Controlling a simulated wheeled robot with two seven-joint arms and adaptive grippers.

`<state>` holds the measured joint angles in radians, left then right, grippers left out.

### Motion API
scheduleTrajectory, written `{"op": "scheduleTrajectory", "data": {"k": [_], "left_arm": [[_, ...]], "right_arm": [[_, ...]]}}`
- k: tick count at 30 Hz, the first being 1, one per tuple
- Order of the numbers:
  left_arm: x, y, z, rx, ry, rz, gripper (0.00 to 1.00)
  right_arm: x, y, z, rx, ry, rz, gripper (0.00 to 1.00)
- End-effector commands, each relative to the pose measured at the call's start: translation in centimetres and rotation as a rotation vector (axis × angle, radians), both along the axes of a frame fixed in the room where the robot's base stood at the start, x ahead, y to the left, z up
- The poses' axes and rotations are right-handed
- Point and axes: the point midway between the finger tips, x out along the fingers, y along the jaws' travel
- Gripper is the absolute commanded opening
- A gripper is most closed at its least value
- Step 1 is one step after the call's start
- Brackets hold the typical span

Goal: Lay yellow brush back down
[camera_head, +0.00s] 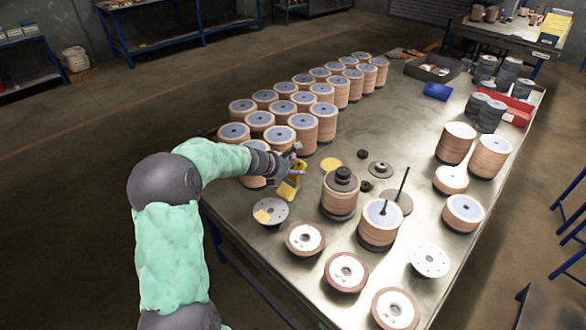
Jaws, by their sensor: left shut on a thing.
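My left gripper (292,163) is over the left part of the metal table, shut on the yellow brush (287,189). The brush hangs tilted below the fingers, with some yellow also showing between them. It is just behind a grey perforated disc (279,205); whether its lower end touches the table, I cannot tell. My gripper and wrist hide part of the brush and part of the disc stack behind. My right gripper is not in view.
Many stacks of tan flap discs (302,132) stand close behind the gripper. A stack topped with black parts (340,190) and a stack on a rod (379,222) stand to the right. A flat yellow disc (330,164) lies nearby. The table's left edge is close.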

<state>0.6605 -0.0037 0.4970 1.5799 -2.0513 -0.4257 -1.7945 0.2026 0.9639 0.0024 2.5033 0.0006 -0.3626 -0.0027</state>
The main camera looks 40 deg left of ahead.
Motion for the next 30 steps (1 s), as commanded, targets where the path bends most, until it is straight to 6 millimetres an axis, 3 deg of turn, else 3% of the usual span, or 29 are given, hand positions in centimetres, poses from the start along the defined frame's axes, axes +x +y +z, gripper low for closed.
{"op": "scheduleTrajectory", "data": {"k": [1,3,4,17,30], "left_arm": [[0.0,0.0,0.1,0.0,-0.001,0.0,0.48],[0.0,0.0,0.1,0.0,-0.001,0.0,0.67],[0.0,0.0,0.1,0.0,-0.001,0.0,0.72],[-0.4,0.1,0.4,0.001,-0.001,0.001,0.72],[-6.5,0.7,5.2,0.002,-0.001,0.003,0.72]], "right_arm": [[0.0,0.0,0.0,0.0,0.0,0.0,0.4],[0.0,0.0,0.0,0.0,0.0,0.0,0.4],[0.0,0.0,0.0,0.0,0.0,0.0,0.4],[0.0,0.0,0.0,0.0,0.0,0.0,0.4],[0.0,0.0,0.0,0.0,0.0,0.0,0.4]]}}
